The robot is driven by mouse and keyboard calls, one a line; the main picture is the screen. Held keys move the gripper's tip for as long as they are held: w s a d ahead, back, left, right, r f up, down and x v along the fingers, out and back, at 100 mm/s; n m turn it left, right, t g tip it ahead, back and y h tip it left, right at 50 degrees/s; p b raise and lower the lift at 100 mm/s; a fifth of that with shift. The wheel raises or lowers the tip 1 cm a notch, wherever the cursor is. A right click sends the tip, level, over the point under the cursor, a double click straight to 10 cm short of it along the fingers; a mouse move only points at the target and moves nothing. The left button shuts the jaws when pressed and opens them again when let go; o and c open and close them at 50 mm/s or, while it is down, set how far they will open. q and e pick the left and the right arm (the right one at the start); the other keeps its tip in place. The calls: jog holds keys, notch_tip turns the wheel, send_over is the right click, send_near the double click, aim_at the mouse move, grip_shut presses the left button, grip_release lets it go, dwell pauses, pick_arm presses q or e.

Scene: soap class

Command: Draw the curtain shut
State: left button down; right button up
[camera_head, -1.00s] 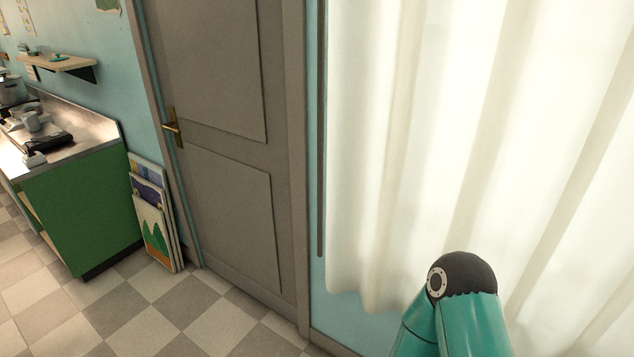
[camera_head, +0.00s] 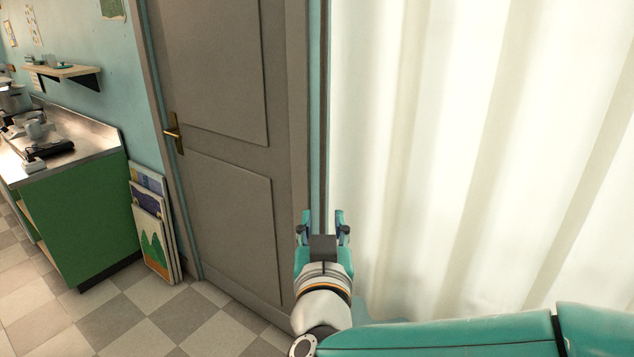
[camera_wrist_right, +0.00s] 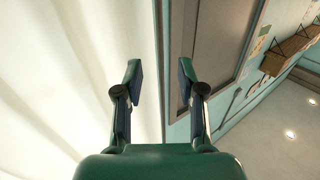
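The white curtain (camera_head: 470,150) hangs in long folds across the right of the head view. It also fills the left of the right wrist view (camera_wrist_right: 70,70). A dark, thin upright bar (camera_head: 325,110) runs along the curtain's left edge. My right gripper (camera_head: 323,216) is open in front of the bar's lower part, with one finger on each side of it in the picture. In the right wrist view its fingers (camera_wrist_right: 158,75) stand apart with a clear gap. I cannot tell whether they touch the bar. My left gripper is out of view.
A grey door (camera_head: 220,200) with a brass handle (camera_head: 174,133) is left of the curtain. Framed pictures (camera_head: 153,225) lean on the wall. A green counter (camera_head: 80,215) stands at the far left. The checkered floor (camera_head: 150,325) between is clear.

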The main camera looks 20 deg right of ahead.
aim_at(323, 176)
jog(key=p+x, duration=0.4)
jog(key=x, duration=1.2)
jog(key=shift+w+d, duration=0.15)
jog(key=shift+w, duration=0.15)
grip_shut()
